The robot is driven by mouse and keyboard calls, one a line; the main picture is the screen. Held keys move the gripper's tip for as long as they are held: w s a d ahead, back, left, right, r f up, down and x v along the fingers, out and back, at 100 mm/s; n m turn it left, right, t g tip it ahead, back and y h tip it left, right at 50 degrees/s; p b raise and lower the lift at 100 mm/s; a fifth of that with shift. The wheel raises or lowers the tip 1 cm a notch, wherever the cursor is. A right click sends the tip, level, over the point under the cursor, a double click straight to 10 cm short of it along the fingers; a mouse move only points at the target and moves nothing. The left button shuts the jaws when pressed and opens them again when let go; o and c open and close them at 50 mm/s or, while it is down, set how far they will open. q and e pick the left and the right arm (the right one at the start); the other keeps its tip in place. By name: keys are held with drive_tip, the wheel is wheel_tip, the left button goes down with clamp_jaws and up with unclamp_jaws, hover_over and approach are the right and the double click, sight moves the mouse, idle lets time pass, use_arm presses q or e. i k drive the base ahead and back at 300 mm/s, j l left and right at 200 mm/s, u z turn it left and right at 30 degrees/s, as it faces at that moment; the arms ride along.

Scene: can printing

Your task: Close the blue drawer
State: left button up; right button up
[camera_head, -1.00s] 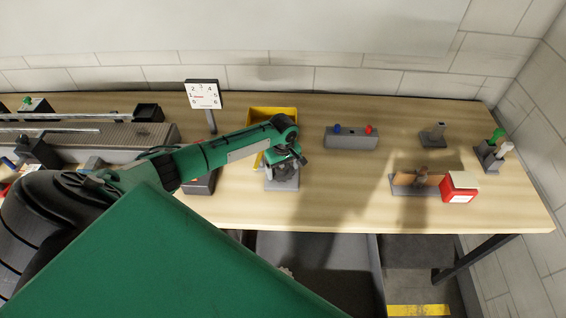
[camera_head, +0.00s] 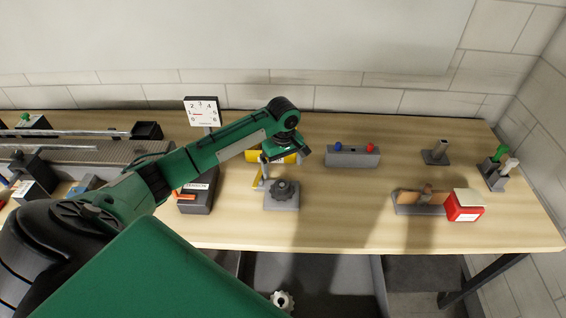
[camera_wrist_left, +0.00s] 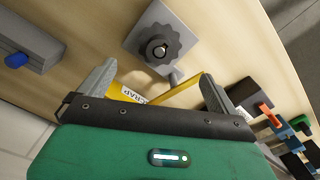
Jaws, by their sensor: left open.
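No drawer that I can clearly identify as blue shows in these views. A grey open drawer or bin (camera_head: 335,285) is partly visible below the table's front edge, with a white gear-like piece (camera_head: 282,301) at its left.
A grey box with blue and red buttons (camera_head: 352,156) stands right of the gripper. A dial sign (camera_head: 202,111) stands left. A red box (camera_head: 465,205) and wooden piece (camera_head: 420,196) sit at right. The table between them is clear.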

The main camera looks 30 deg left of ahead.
sight(320, 285)
drive_tip(key=k, duration=1.5)
